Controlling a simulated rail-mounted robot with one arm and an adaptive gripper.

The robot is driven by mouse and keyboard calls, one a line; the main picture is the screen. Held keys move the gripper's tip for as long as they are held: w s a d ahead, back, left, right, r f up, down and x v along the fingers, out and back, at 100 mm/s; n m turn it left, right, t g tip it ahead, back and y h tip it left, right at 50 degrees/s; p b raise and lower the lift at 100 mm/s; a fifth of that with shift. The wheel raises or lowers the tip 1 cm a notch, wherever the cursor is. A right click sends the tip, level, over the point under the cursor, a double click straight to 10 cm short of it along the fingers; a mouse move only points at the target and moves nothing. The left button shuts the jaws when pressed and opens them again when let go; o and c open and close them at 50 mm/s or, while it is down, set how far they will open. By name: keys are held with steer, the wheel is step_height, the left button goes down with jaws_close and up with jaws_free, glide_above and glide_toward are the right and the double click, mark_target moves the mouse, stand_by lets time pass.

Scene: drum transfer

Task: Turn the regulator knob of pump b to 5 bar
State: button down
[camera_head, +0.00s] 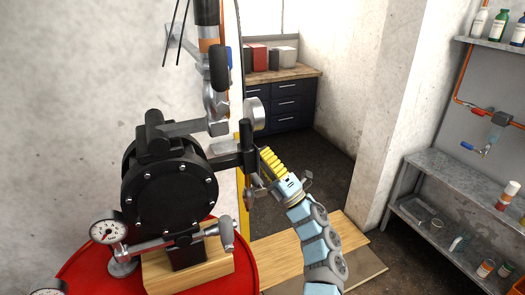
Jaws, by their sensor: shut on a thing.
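A black pump (170,190) with a round bolted cover stands on a wooden block (190,272) in the camera_head view. I cannot read any label that marks it as pump b. A black outlet arm (228,160) runs right from it. My gripper (258,180) is at the right end of this outlet arm. It is shut on a small part there, apparently the regulator knob, which is mostly hidden by the outlet arm and the gripper. A round gauge (257,113) above it is seen nearly edge-on, so its reading is not visible.
The block stands on a red drum top (85,270). Metal shelves (450,195) stand at the right, and a drawer cabinet (287,105) at the back.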

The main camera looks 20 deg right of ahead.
steer(key=m+g+h+p, duration=0.1)
steer(key=h+p, duration=0.1)
steer(key=p, duration=0.2)
steer(key=r+m+g+h+p, duration=0.1)
steer(key=m+h+p, duration=0.1)
steer(key=p, duration=0.2)
steer(key=shift+a+r+p, duration=0.1)
steer(key=shift+a+p, duration=0.05)
steer(key=shift+p, duration=0.15)
steer(key=m+g+h+p, duration=0.1)
steer(key=g+p, duration=0.1)
steer(key=p, duration=0.4)
steer(key=m+g+h+p, duration=0.1)
steer(key=g+p, duration=0.2)
steer(key=p, duration=0.4)
steer(key=shift+m+h, duration=0.3)
steer(key=shift+m, duration=0.1)
steer(key=g+p, duration=0.2)
steer(key=p, duration=0.2)
steer(key=shift+w+m+g+h, duration=0.1)
steer(key=shift+m+g+h, duration=0.3)
steer(key=shift+f+m+g+h+p, duration=0.2)
steer(key=shift+g+p, duration=0.15)
steer(key=shift+g, duration=0.35)
steer(key=shift+f+m+g+h+p, duration=0.2)
steer(key=shift+g+p, duration=0.15)
steer(key=shift+g, duration=0.35)
steer(key=shift+f, duration=0.1)
steer(key=c, duration=0.7)
jaws_free()
